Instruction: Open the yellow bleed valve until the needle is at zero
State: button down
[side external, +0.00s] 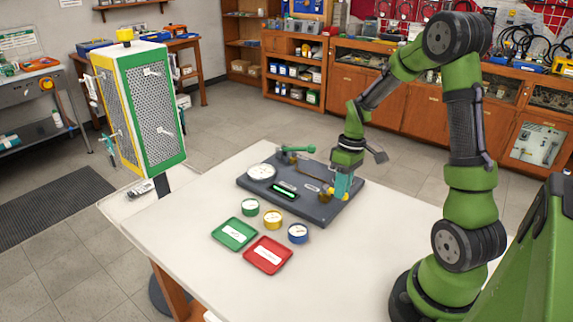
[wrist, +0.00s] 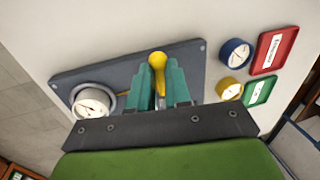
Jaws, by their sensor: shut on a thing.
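The yellow bleed valve (wrist: 157,62) shows between the fingertips of my gripper (wrist: 161,75) in the wrist view. In the side view my gripper (side external: 343,186) points down at the right part of the dark test board (side external: 318,211), shut on the valve, whose yellow (side external: 331,196) shows beside the fingers. The fingers hide part of the valve. The large round white-faced gauge (side external: 261,172) sits at the left of the board and also shows in the wrist view (wrist: 91,102). Its needle is too small to read.
A green-handled lever (side external: 298,149) and a lit green display (side external: 284,191) are on the board. Loose green (side external: 250,207), yellow (side external: 273,220) and blue (side external: 298,234) gauges stand in front, near a green tray (side external: 234,234) and a red tray (side external: 268,256). The table's right side is clear.

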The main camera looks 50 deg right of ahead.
jog(key=c, duration=1.1)
grip_release()
jog(key=shift+r, duration=0.1)
jog(key=d+r, duration=0.1)
jog(key=r, duration=0.4)
jog(key=d+r, duration=0.1)
jog(key=r, duration=0.5)
jog(key=d+r, duration=0.1)
jog(key=r, duration=0.4)
jog(key=shift+d+r, duration=0.2)
jog(key=s+a+m+t, duration=0.1)
jog(key=s+a+t, duration=0.1)
jog(key=a, duration=0.5)
jog(key=s+a+r+m+t, duration=0.1)
jog(key=s+a+t, duration=0.1)
jog(key=a, duration=0.6)
jog(key=s+a+r+m+t, duration=0.1)
jog(key=s+a+m+t, duration=0.1)
jog(key=a, duration=0.5)
jog(key=shift+s+a+t, duration=0.35)
jog(key=shift+s+t, duration=0.05)
jog(key=shift+t, duration=0.2)
